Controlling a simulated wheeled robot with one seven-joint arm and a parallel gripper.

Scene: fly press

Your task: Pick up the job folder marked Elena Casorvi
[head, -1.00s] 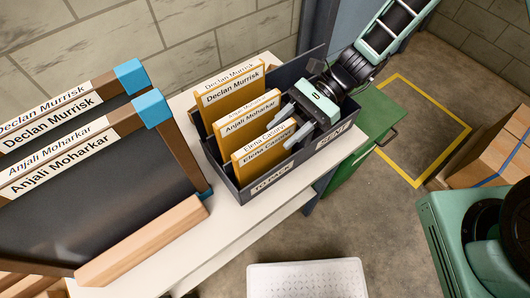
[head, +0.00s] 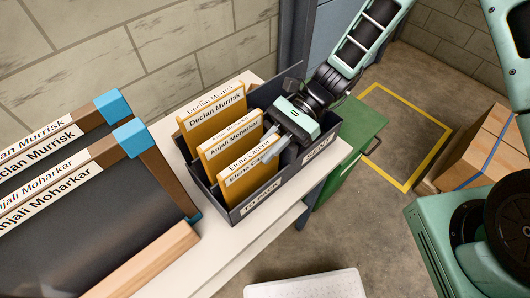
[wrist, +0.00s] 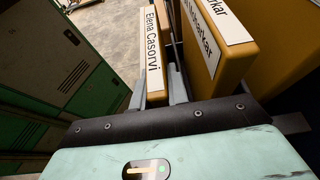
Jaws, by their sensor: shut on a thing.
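The Elena Casorvi folder (head: 248,180) is a yellow-orange folder with a white name strip. It stands upright, frontmost in the TO PACK part of a dark box (head: 236,216). My gripper (head: 272,150) reaches in from the right and is shut on this folder near its right edge. In the wrist view the folder (wrist: 153,55) stands edge-on between the fingers, its name readable. Its lower part is hidden in the box. The Anjali Moharkar folder (head: 224,150) stands just behind it, and the Declan Murrisk folder (head: 210,115) behind that.
The box's SENT part (head: 320,150) is at the right, partly hidden by my gripper. The box stands on a white table (head: 225,245). Large framed boards (head: 70,215) stand at the left. A green cabinet (head: 352,135) and a cardboard box (head: 490,145) are to the right.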

